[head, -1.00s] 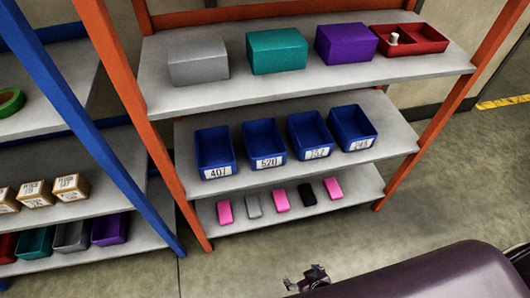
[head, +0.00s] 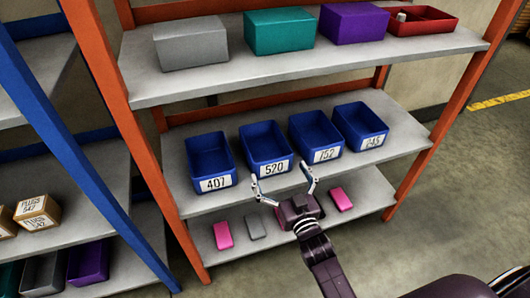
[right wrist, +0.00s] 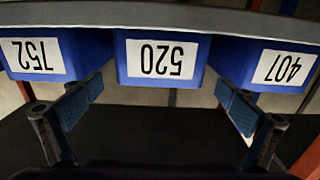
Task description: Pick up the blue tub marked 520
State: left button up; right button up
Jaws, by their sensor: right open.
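The blue tub marked 520 (head: 265,144) stands on the middle shelf of the orange rack, second from the left. It is open-topped and looks empty, with a white label on its front. My right gripper (head: 283,180) is open and empty, in front of the shelf, just below and to the right of that label in the head view. In the right wrist view the 520 tub (right wrist: 162,60) appears upside down, centred between the spread fingers (right wrist: 158,103). I see no contact with it. My left gripper is not in view.
Blue tubs 407 (head: 209,160) and 752 (head: 315,137) flank it closely; another blue tub (head: 360,126) stands further right. The top shelf (head: 300,70) lies above. Small pink and grey boxes sit on the lower shelf, partly hidden by my arm. A blue rack stands left.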

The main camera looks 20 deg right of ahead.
aim_at(275, 164)
jog(key=w, duration=0.4)
jog(key=shift+w+a+f+b, duration=0.1)
jog(key=shift+w+b, duration=0.2)
jog(key=shift+w, duration=0.05)
jog(key=shift+w+a+b, duration=0.15)
jog(key=shift+w+b, duration=0.4)
jog(key=shift+w, duration=2.5)
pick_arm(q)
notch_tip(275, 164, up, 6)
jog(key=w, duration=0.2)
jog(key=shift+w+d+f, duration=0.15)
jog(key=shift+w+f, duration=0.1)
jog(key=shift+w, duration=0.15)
pick_arm(e)
jog(key=c, duration=1)
